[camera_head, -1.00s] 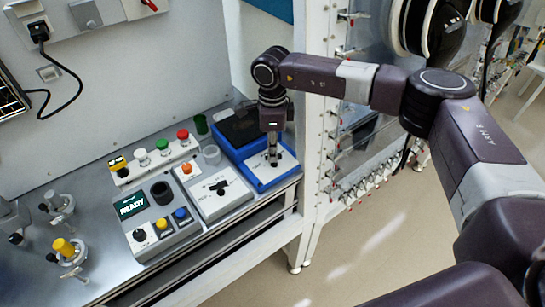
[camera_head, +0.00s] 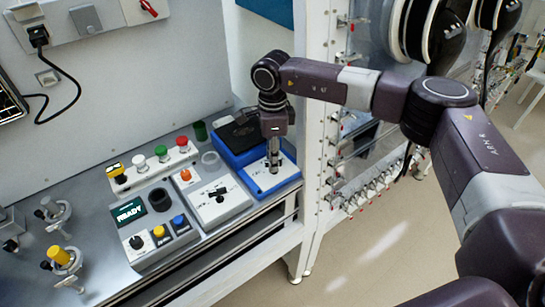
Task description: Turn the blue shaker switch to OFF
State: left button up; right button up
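The blue shaker (camera_head: 236,155) stands at the right end of the grey bench, with a dark top and a pale sloped front panel (camera_head: 262,185). My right gripper (camera_head: 274,168) points straight down over this panel, its fingertips at or just above the surface. The fingers look close together, but I cannot tell whether they are shut or hold anything. The shaker's switch is hidden or too small to make out behind the fingers, so its position cannot be read. My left gripper is not in view.
Left of the shaker is a white box with a black lever (camera_head: 218,193) and orange button (camera_head: 186,175). Further left is a grey console with a READY display (camera_head: 128,210). Behind is a button strip (camera_head: 150,170). A white frame post (camera_head: 312,130) rises close right of my gripper.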

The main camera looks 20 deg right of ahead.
notch_tip(320, 180, up, 12)
dwell(0.6)
dwell(0.6)
